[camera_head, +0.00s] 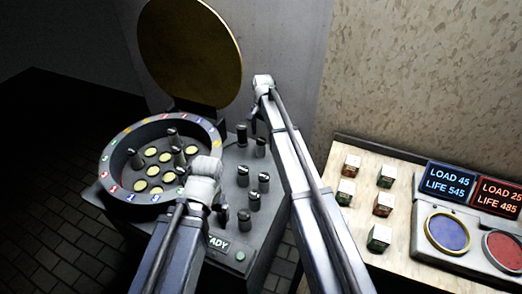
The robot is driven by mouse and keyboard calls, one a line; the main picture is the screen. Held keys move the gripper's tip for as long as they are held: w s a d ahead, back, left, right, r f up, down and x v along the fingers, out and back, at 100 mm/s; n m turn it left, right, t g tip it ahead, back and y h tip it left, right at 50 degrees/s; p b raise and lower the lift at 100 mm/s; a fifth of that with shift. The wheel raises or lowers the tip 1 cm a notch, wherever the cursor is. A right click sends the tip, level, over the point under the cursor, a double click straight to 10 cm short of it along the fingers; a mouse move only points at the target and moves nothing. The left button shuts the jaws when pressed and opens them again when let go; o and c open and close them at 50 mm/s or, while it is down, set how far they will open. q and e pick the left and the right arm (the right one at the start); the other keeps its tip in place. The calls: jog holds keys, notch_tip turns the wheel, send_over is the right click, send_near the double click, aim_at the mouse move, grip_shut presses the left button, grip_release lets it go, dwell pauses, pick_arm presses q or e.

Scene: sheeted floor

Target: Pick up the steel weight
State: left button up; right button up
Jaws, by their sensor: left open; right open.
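Several small steel weights, dark cylinders with pale tops, stand on the grey console; one is near its right edge (263,182) and another near its front (243,221). More stand among yellow discs in the round dish (113,186) at left. I cannot tell which is the one named. My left gripper (205,184) is open over the dish's right rim, between the dish and the weights on the console. My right gripper (258,106) is open at the back of the console, close to the rear weights. Both grippers appear empty; their fingertips are largely hidden.
A large round gold lid (190,50) stands raised behind the dish. A "READY" panel with a button (240,256) is at the console front. At right, a pale table (341,229) carries several small cubes and a panel with blue (447,231) and red (507,249) round pads and lit displays.

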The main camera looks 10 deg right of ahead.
aim_at(261, 140)
pick_arm(q)
jog(key=shift+f+b, duration=2.75)
jog(key=shift+f, duration=0.35)
pick_arm(e)
jog(key=shift+w+a+f, duration=0.1)
jog(key=shift+a+f, duration=0.05)
jog(key=shift+f, duration=1.4)
jog(key=shift+a+f, duration=0.1)
jog(key=shift+f, duration=1.45)
pick_arm(q)
jog(key=shift+r, duration=0.1)
pick_arm(e)
jog(key=shift+r, duration=0.1)
grip_shut()
